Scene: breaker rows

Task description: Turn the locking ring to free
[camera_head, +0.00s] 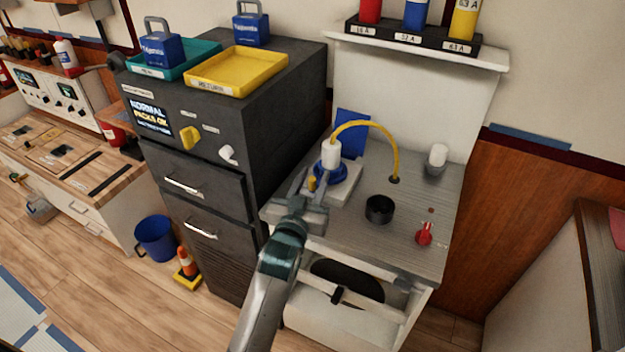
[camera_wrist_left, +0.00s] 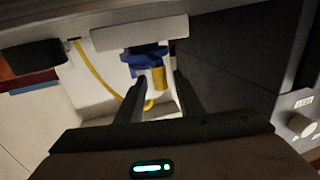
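The blue locking ring (camera_head: 330,173) sits around the base of a white plug (camera_head: 331,154) on a pale block on the grey worktop. A yellow tab (camera_head: 311,183) stands out from the ring on its near left side. My left gripper (camera_head: 311,188) is at this tab, its fingers apart. In the left wrist view, which looks upside down, the blue ring (camera_wrist_left: 145,55) and the yellow tab (camera_wrist_left: 159,78) lie ahead between the two open fingers (camera_wrist_left: 158,90). I cannot tell whether a finger touches the tab. My right gripper is not in view.
A yellow hose (camera_head: 372,123) arches from the plug to the worktop (camera_head: 345,228). A dark cabinet (camera_head: 285,115) with a yellow tray (camera_head: 236,74) stands close on the left.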

